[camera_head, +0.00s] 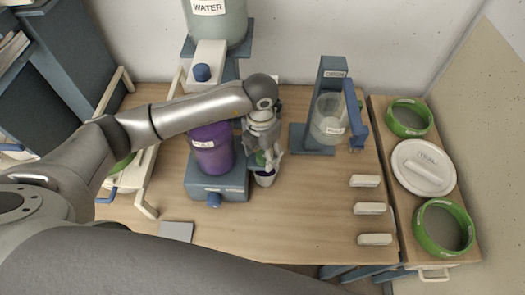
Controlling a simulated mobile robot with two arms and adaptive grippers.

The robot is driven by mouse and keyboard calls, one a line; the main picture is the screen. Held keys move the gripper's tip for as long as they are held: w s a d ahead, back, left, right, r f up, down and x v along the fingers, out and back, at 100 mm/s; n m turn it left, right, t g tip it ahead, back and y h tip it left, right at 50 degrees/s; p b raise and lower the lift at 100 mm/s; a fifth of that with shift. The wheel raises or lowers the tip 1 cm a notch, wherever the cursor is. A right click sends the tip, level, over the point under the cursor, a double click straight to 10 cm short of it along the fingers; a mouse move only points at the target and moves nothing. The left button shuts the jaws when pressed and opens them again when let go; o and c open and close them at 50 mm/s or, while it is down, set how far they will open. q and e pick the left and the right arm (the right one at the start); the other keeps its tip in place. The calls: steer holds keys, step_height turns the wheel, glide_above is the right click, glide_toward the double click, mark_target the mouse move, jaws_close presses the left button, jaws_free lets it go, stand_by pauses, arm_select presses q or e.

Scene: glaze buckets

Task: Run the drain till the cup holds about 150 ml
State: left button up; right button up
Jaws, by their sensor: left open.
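A purple bucket (211,150) with a white label stands on a blue-grey base (218,183) with a blue knob (214,200) at its front. A small pale cup (265,180) with a dark inside is on the table just right of that base. My left gripper (265,158) points down over the cup, open, and partly hides it. I cannot tell whether its fingers touch the cup. A clear container (328,122) sits in a blue stand (332,75) with a blue lever (355,118) at its right. The cup's fill level cannot be read. My right gripper is out of view.
A water tank (220,22) stands at the back above a white block with a blue knob (202,72). Several white blocks (372,208) line the table's right. The front middle is clear.

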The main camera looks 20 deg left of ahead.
mark_target(262, 154)
arm_select(q)
step_height(262, 154, up, 12)
steer(key=shift+a, duration=0.2)
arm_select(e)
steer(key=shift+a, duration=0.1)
arm_select(q)
steer(key=shift+w, duration=0.1)
stand_by(0.4)
